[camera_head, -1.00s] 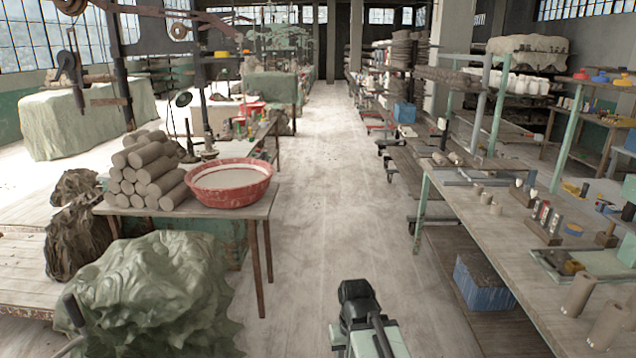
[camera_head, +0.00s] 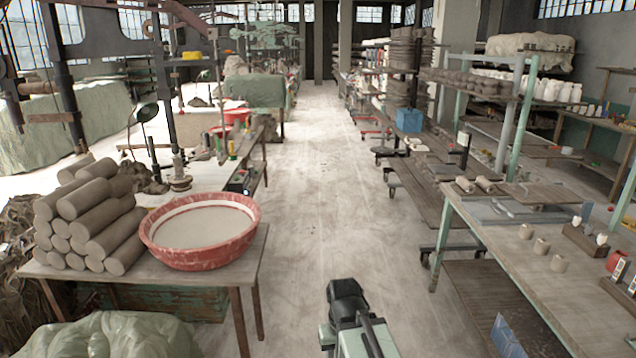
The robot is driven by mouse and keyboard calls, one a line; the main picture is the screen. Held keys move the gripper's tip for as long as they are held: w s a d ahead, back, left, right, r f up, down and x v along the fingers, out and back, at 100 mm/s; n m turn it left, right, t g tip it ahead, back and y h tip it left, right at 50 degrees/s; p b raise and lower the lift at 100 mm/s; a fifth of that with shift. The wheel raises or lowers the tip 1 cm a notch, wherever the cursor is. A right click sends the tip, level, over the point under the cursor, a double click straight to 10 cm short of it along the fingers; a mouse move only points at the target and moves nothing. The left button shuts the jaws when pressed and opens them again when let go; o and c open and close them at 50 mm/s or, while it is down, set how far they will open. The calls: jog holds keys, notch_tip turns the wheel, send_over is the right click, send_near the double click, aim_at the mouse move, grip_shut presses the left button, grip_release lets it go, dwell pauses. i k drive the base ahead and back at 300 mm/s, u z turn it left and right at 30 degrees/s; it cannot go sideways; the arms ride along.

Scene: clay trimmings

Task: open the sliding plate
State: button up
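I cannot pick out a sliding plate for certain in this view. A flat grey-brown board (camera_head: 540,194) lies on the far part of the right workbench (camera_head: 475,232), but I cannot tell whether it slides. The end of my arm (camera_head: 348,302), dark with a pale green body behind it, shows at the bottom centre over the aisle. It is well apart from both tables and touches nothing that I can see. Its fingers cannot be made out, nor whether they are open or shut.
A clear pale floor aisle (camera_head: 318,200) runs ahead. On the left, a table holds stacked clay rolls (camera_head: 90,215) and a red basin (camera_head: 203,230), with a draped green heap (camera_head: 110,337) in front. Carts and a blue crate (camera_head: 409,120) line the aisle's right side.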

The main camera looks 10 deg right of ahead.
aim_at(510, 207)
jog(key=z, duration=1.3)
jog(key=i, duration=1.15)
jog(key=u, duration=0.7)
jog(key=i, duration=1.3)
jog(key=u, duration=0.65)
jog(key=i, duration=0.95)
jog(key=z, duration=0.35)
